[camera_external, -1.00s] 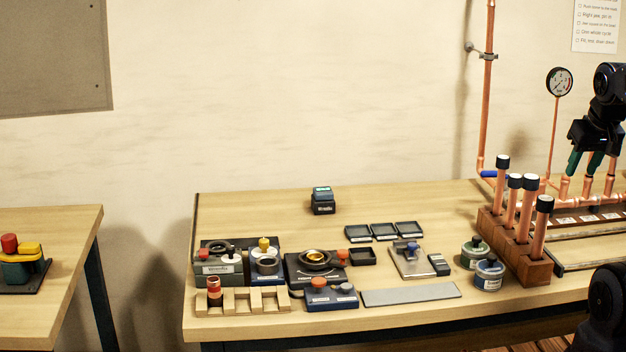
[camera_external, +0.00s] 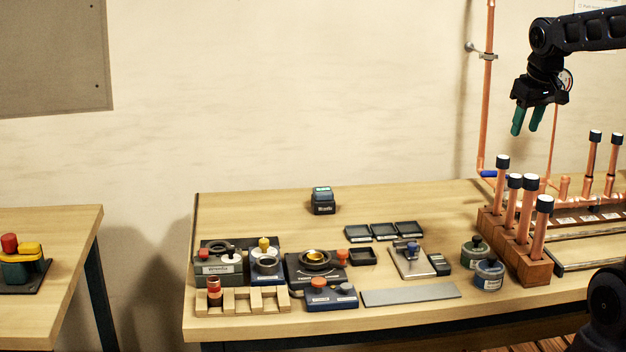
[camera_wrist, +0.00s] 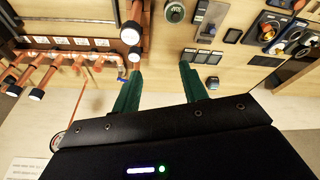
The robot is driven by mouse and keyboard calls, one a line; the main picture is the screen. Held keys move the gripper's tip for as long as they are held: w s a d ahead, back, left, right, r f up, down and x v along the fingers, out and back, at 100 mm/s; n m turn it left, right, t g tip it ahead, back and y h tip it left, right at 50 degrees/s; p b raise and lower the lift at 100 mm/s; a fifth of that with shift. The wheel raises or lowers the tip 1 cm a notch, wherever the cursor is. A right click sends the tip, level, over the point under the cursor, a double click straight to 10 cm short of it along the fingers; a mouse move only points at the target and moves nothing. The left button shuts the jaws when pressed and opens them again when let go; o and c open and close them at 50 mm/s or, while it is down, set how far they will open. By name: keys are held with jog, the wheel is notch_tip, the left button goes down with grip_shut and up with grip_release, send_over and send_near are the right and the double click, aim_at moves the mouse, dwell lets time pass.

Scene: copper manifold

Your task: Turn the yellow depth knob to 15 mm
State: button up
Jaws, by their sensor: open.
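A yellow part (camera_external: 28,248) also shows on the side table at the far left, beside a red knob. My gripper (camera_external: 527,121) hangs in the air above the right part of the bench, well to the right of the yellow knob. Its green fingers are apart with nothing between them, also in the wrist view (camera_wrist: 160,82).
Upright black-capped copper pipes (camera_external: 526,205) stand in a wooden block (camera_external: 520,258) below my gripper. Two round tins (camera_external: 489,275) stand beside it. A vertical copper pipe (camera_external: 487,90) runs up the wall. The back middle of the bench is mostly clear, apart from a small display box (camera_external: 323,203).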

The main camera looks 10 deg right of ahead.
jog(key=w+a+n+g, duration=0.1)
jog(key=w+a+n, duration=0.2)
jog(key=w+a, duration=0.8)
jog(key=n+g, duration=0.2)
jog(key=n, duration=0.7)
send_over(263, 240)
notch_tip(263, 240, down, 19)
jog(key=shift+h, duration=0.3)
notch_tip(263, 240, down, 11)
jog(key=shift+r, duration=0.15)
jog(key=shift+c, duration=0.4)
grip_shut()
